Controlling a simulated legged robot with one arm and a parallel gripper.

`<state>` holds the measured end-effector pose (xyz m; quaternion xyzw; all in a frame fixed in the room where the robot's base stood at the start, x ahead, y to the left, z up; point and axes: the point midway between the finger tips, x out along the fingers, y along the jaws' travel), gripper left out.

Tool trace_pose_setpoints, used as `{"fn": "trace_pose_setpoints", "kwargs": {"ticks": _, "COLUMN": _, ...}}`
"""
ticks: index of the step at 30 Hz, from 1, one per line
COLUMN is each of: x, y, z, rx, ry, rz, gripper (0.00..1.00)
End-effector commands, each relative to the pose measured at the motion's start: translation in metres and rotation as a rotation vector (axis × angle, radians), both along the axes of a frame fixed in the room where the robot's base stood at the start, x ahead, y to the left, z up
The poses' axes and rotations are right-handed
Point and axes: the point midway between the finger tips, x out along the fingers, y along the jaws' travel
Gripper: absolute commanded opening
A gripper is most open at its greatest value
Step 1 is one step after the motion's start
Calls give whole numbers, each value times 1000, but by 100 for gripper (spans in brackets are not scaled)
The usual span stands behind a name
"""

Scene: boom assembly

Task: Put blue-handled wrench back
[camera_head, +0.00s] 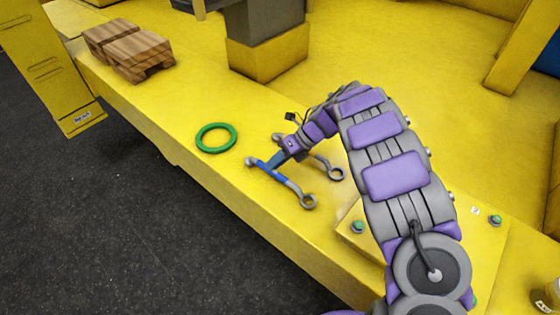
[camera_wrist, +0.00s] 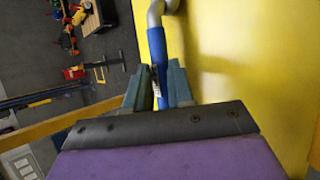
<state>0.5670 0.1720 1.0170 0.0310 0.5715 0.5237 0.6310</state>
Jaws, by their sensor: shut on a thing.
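The blue-handled wrench (camera_head: 270,171) has grey ends and a ring at its near right end. My gripper (camera_head: 277,160) is shut on its blue handle, close to the yellow surface; whether the wrench touches the surface is unclear. In the wrist view, the blue handle (camera_wrist: 157,48) stands between the fingers of my gripper (camera_wrist: 160,82), with a grey end at the top. A second wrench (camera_head: 326,165) lies behind, its ring end to the right. Its middle is hidden by my gripper.
A green ring (camera_head: 216,152) lies on the yellow ledge to the left. Wooden blocks (camera_head: 140,54) stand at the far left. A yellow plate (camera_head: 470,240) with green-topped bolts is at right, partly behind my arm. The ledge drops to a dark floor (camera_head: 110,220).

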Motion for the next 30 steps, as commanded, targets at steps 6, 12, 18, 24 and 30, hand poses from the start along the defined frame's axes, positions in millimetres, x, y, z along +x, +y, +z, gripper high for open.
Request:
{"fn": "trace_pose_setpoints", "kwargs": {"ticks": 6, "x": 0, "y": -3, "z": 1, "rx": 4, "ry": -1, "rz": 1, "gripper": 0}}
{"fn": "trace_pose_setpoints", "kwargs": {"ticks": 12, "x": 0, "y": -10, "z": 2, "rx": 10, "ry": 0, "rz": 1, "gripper": 0}}
{"fn": "trace_pose_setpoints", "kwargs": {"ticks": 18, "x": 0, "y": -11, "z": 1, "rx": 10, "ry": 0, "rz": 1, "gripper": 0}}
{"fn": "trace_pose_setpoints", "kwargs": {"ticks": 24, "x": 0, "y": -13, "z": 1, "rx": 10, "ry": 0, "rz": 1, "gripper": 0}}
{"fn": "trace_pose_setpoints", "kwargs": {"ticks": 30, "x": 1, "y": -21, "z": 2, "rx": 17, "ry": 0, "rz": -1, "gripper": 0}}
